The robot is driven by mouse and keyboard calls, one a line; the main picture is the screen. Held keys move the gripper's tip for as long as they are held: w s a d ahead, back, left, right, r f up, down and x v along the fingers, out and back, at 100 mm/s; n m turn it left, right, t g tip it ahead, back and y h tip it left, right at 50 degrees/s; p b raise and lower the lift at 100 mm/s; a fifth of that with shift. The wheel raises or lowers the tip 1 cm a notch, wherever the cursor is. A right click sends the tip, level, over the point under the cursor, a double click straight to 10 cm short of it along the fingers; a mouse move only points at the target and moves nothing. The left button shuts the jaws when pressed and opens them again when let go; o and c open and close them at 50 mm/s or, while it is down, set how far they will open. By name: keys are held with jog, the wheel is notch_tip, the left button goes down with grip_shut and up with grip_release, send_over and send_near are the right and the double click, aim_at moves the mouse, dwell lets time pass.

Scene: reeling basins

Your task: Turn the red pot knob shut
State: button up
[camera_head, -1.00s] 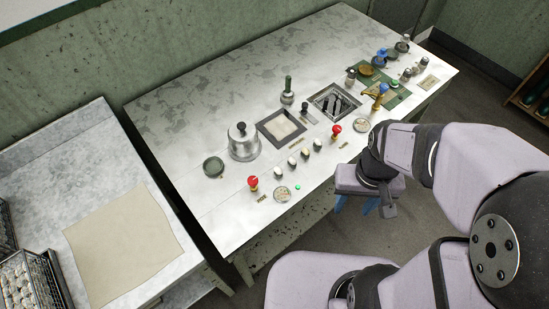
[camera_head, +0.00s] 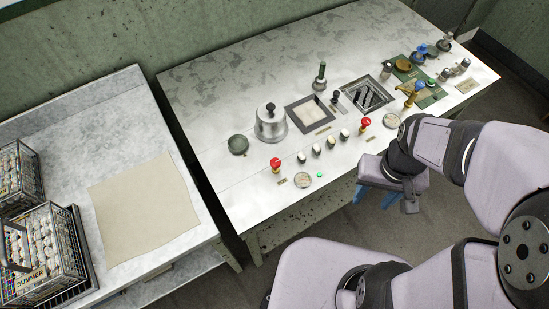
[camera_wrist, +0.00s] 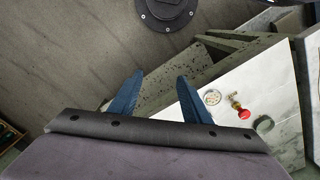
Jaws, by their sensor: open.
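Two red knobs stand on brass stems on the white bench. The left red knob (camera_head: 275,163) is near the front edge beside a round dial (camera_head: 303,180); the right red knob (camera_head: 364,123) is beside another dial (camera_head: 391,120). I cannot tell which is the pot knob. My gripper (camera_head: 373,197) hangs beyond the bench's front edge, below the right knob in the picture, apart from both. Its blue fingers are open and empty. In the wrist view my gripper (camera_wrist: 160,76) points at the floor and bench side; one red knob (camera_wrist: 244,113) shows to the right.
A metal pot with a black-knobbed lid (camera_head: 270,124), a dark green dish (camera_head: 238,144) and several small black-and-white knobs (camera_head: 330,142) stand nearby. A brass tap (camera_head: 412,94) is farther right. A side table at left holds a beige cloth (camera_head: 143,208) and wire baskets (camera_head: 47,255).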

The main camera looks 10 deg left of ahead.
jog(key=w+a+r+n+g+h, duration=0.1)
jog(key=w+a+n, duration=0.5)
jog(key=w+a, duration=0.1)
jog(key=n+t+h, duration=0.1)
jog(key=n+h, duration=0.3)
jog(key=n, duration=0.8)
send_near(275, 161)
jog(key=shift+y, duration=0.3)
jog(key=shift+d+p+x, duration=0.15)
jog(key=shift+p+x, duration=0.4)
jog(key=shift+x, duration=1.4)
jog(key=shift+d+p+x, duration=0.15)
jog(key=shift+p+x, duration=0.35)
jog(key=shift+x, duration=1.5)
jog(key=shift+s+r, duration=0.1)
jog(key=shift+r, duration=0.05)
jog(key=c, duration=1)
